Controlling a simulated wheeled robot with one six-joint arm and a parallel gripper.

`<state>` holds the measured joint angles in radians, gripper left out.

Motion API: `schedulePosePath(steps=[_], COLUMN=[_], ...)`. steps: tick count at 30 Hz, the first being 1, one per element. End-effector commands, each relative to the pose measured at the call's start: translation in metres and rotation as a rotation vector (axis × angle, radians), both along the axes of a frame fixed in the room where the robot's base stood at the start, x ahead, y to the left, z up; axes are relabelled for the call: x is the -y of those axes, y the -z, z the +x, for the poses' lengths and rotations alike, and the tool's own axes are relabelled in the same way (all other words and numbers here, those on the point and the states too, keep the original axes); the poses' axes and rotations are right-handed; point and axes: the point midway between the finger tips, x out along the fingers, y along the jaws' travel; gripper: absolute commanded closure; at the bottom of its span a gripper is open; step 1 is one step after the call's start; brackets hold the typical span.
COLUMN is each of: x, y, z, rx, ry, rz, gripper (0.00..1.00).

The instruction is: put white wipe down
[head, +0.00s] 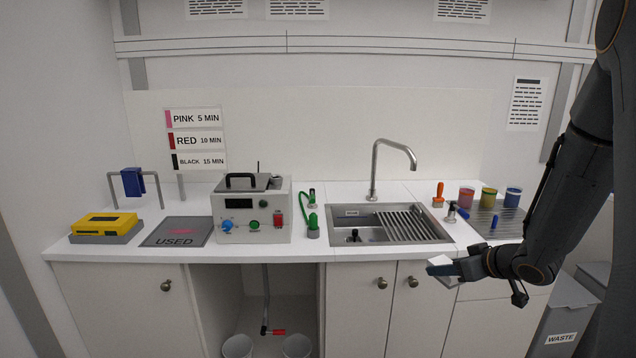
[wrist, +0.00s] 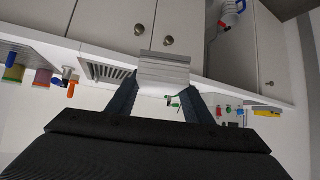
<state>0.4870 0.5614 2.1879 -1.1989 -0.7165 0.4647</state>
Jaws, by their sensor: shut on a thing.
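The white wipe (head: 439,261) is a small pale folded piece held at the tip of my gripper (head: 447,267). In the head view it is in front of the counter's front edge, just below and right of the sink. In the wrist view the wipe (wrist: 163,72) shows as a pale, layered block between the two dark fingers of my gripper (wrist: 162,88). The fingers are shut on it. Part of the wipe is hidden by the fingers in the head view.
The sink (head: 350,235) with a ribbed drainer is left of my gripper. Several pigment jars (head: 488,197) stand on a grey mat at right. A grey mat marked USED (head: 165,241) lies left of the boxy device (head: 252,212). A WASTE bin (head: 566,325) stands at lower right.

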Motion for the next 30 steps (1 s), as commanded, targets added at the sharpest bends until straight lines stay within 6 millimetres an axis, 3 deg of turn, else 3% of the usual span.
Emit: schedulePosePath(steps=[8,17,24,30], x=[-0.037,-0.091,-0.124,-0.137], y=[0.021,0.068,0.115,0.144], z=[0.017,0.030,0.022,0.008], rx=[-0.001,-0.005,-0.005,-0.003], ry=[0.048,0.166,0.288,0.365], rz=[0.000,0.000,-0.002,-0.002], gripper=[0.78,0.78,0.78,0.78])
